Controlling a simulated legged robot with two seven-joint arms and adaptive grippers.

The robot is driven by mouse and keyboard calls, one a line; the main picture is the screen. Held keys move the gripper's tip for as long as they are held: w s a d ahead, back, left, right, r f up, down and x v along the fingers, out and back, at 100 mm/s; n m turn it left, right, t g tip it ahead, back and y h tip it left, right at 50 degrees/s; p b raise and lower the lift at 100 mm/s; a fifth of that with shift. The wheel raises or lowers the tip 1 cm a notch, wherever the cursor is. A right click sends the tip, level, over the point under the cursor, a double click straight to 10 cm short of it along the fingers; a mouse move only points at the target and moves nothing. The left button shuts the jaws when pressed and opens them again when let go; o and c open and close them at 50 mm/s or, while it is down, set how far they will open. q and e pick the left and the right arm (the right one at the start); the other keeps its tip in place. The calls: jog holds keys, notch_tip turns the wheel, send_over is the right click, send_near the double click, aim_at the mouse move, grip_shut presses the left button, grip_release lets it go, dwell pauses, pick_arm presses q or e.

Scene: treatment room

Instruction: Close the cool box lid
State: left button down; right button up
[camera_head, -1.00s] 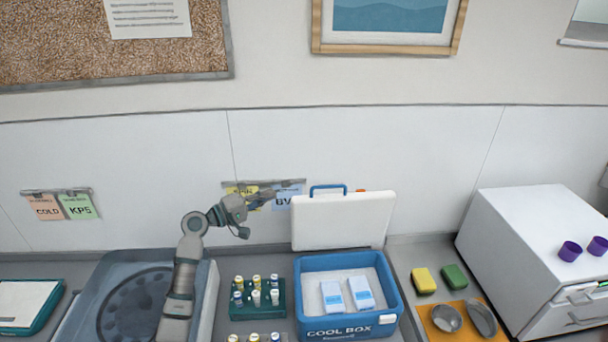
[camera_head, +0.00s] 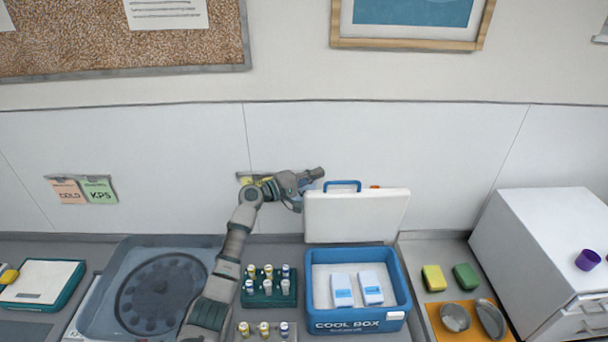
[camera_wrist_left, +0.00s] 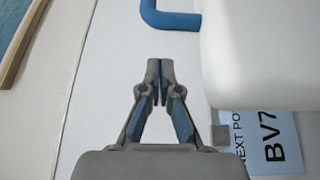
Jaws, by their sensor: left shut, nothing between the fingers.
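The cool box (camera_head: 403,285) is a blue box on the counter with two white-and-blue packs (camera_head: 356,289) inside. Its white lid (camera_head: 357,217) stands open and upright at the back of the box, near the wall, with a blue handle (camera_head: 342,186) on its top edge. My left gripper (camera_head: 316,174) is shut and empty, just left of the handle and by the lid's upper left corner. In the left wrist view, the shut fingertips (camera_wrist_left: 159,68) are close to the blue handle (camera_wrist_left: 170,20) and the white lid (camera_wrist_left: 262,55), with a gap showing. My right gripper is not in view.
A teal rack (camera_head: 268,290) of vials stands left of the box, with more vials in front. A grey basin (camera_head: 150,290) is further left. Yellow and green sponges (camera_head: 434,278) and an orange mat (camera_head: 437,322) lie right, beside a white cabinet (camera_head: 545,250).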

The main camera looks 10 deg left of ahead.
aim_at(317, 189)
pick_arm(q)
jog(key=s, duration=0.1)
jog(key=s+d+p, duration=0.1)
jog(key=shift+s+f, duration=0.1)
jog(key=shift+s, duration=0.25)
jog(key=shift+s+f+p, duration=0.1)
jog(key=shift+s+p, duration=0.25)
jog(key=shift+s, duration=0.05)
jog(key=shift+f, duration=0.1)
